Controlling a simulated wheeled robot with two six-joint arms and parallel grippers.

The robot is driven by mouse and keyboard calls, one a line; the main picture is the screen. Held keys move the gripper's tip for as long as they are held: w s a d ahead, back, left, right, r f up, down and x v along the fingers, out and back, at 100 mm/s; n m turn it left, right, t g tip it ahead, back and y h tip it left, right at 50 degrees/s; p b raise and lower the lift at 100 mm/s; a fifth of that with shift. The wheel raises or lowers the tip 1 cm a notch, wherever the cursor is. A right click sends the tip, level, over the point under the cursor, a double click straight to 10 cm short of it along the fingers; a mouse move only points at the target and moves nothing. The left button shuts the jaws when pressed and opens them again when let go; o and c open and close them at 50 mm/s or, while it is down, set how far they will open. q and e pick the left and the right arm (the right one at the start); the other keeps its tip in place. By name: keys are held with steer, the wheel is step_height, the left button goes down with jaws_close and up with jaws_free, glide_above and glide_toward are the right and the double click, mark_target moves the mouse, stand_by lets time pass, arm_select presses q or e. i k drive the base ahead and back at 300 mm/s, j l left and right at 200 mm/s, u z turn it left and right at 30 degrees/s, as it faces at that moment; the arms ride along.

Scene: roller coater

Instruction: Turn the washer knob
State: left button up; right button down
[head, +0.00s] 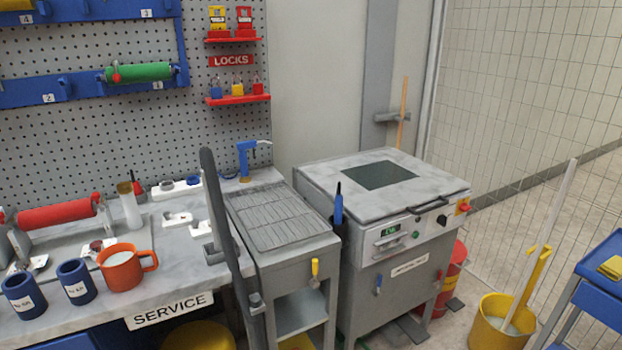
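The washer (346,195) is a grey box-shaped machine with a closed lid, standing right of centre. Its lid has a dark square panel and a dark front handle (428,206). A small black knob (442,219) sits on the right part of the washer's front panel. A display with green characters (390,231) and a green button (416,234) are to the knob's left. A red button on a yellow plate (463,207) is to its right. The knob's exact setting is too small to tell.
A grey ribbed-top stand (275,220) is left of the washer, with a dark upright bar (228,235) before it. A blue-black tool (338,207) is between them. A yellow bucket (500,322) and blue cart (590,290) stand right. Floor shows between washer and bucket.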

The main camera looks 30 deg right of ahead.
mark_target(442, 219)
steer(key=z, duration=1.75)
